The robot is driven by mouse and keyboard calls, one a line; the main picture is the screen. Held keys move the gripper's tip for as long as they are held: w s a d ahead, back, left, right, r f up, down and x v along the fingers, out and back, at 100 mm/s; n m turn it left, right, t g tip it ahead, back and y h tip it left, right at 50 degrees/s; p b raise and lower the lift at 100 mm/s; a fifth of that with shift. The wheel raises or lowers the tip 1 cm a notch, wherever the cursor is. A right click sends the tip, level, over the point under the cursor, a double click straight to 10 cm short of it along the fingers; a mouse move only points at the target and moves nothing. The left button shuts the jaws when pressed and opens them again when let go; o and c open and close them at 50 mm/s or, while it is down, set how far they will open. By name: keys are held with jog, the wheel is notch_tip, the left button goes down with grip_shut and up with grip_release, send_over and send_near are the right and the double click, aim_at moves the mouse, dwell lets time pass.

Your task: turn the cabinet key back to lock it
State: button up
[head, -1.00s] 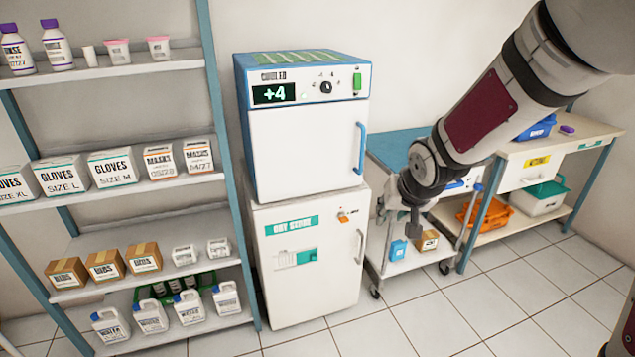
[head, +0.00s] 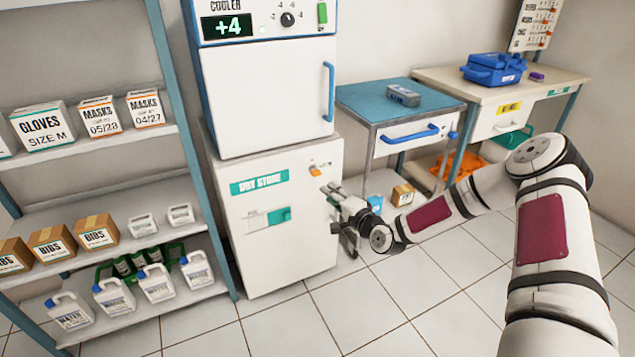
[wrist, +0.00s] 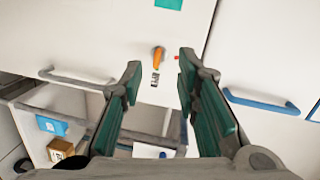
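The orange cabinet key (head: 315,171) sits on the upper right of the white DRY STORE cabinet door (head: 265,235). My gripper (head: 330,192) is in front of the cabinet's right side, close below and right of the key in the head view. In the wrist view the fingers (wrist: 160,62) are spread apart with nothing between them. The key (wrist: 157,55) shows beyond the gap between the fingertips, with a small dark label beside it and a red dot nearby. The fingers do not appear to touch it. The cabinet door looks closed.
The cooler (head: 265,95) stands on the cabinet, its blue handle (head: 329,92) above the key. The cabinet's grey handle (wrist: 75,78) shows in the wrist view. A blue-topped cart (head: 365,105) stands to the right and a stocked shelf (head: 110,205) to the left. Tiled floor in front is clear.

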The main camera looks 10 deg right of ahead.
aim_at(318, 175)
jog(key=w+m+b, duration=0.1)
jog(key=w, duration=0.3)
jog(key=w+f+m+t+b, duration=0.1)
jog(key=w, duration=0.4)
jog(key=w+a+f+h+b, duration=0.1)
jog(key=w+b, duration=0.1)
jog(key=w, duration=0.3)
jog(key=shift+m+t, duration=0.4)
jog(key=shift+c, duration=0.5)
grip_shut()
